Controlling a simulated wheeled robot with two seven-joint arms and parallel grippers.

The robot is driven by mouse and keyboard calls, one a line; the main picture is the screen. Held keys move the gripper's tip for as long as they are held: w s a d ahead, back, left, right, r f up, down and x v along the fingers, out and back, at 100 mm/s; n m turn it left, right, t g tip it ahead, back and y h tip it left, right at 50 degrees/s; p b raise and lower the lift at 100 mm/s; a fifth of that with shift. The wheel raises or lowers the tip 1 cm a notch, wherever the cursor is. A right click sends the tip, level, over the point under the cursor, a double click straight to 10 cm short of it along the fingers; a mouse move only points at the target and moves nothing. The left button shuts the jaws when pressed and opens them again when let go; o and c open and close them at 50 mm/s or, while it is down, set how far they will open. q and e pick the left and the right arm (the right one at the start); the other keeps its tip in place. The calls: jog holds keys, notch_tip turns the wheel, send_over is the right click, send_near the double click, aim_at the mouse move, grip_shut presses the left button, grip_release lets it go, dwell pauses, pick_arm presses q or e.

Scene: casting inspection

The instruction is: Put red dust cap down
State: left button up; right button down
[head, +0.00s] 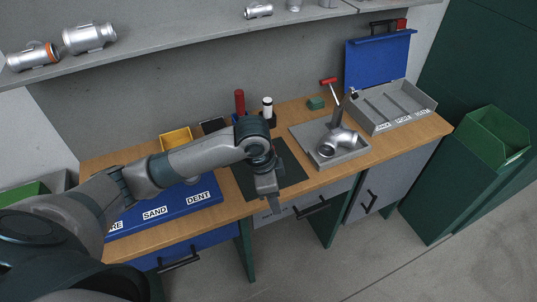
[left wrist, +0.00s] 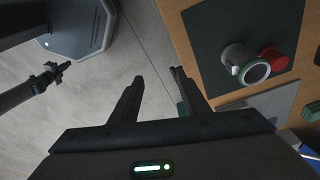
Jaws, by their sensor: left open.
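The red dust cap (left wrist: 272,60) is on the dark mat (left wrist: 226,22) in the left wrist view, right beside a grey casting (left wrist: 235,57) with a green-rimmed opening. Whether cap and casting touch is unclear. My left gripper (left wrist: 158,82) is open and empty, its fingers well apart, apart from the cap. In the head view my left gripper (head: 268,201) hangs at the bench's front edge, and my arm hides the cap and casting. A dark slim part (left wrist: 50,76) at the left of the wrist view seems to be my right gripper; its jaws are unclear.
A blue mat (head: 172,222) with printed labels lies left on the bench. A grey tray (head: 300,132) with a metal casting (head: 338,141) and a divided grey tray (head: 385,112) stand right. A yellow bin (head: 176,139) is behind. A green bin (head: 492,140) stands far right.

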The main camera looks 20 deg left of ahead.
pick_arm(q)
jog(key=s+d+f+n+t+h, duration=0.2)
jog(key=s+d+f+n, duration=0.1)
jog(key=s+d+f, duration=0.4)
jog(key=s+a+f+n+y, duration=0.1)
jog(key=s+a+f+n, duration=0.2)
jog(key=s, duration=0.3)
jog(key=s+a+f+n+y, duration=0.2)
jog(key=s+a, duration=0.2)
jog(key=s, duration=0.1)
jog(key=s+a+f, duration=0.1)
jog(key=s+f, duration=0.2)
jog(key=f, duration=0.8)
jog(key=s+a+f+n+g, duration=0.1)
jog(key=s+f, duration=0.2)
jog(key=f, duration=0.8)
jog(key=s+a+f, duration=0.1)
jog(key=s+f, duration=0.2)
jog(key=f, duration=0.7)
jog(key=s+a+f+g+y, duration=0.1)
jog(key=s+a+f, duration=0.2)
jog(key=s+f, duration=1)
jog(key=s, duration=0.2)
jog(key=shift+s+f+b, duration=0.25)
jog(key=shift+s+b, duration=0.1)
jog(key=shift+s, duration=0.05)
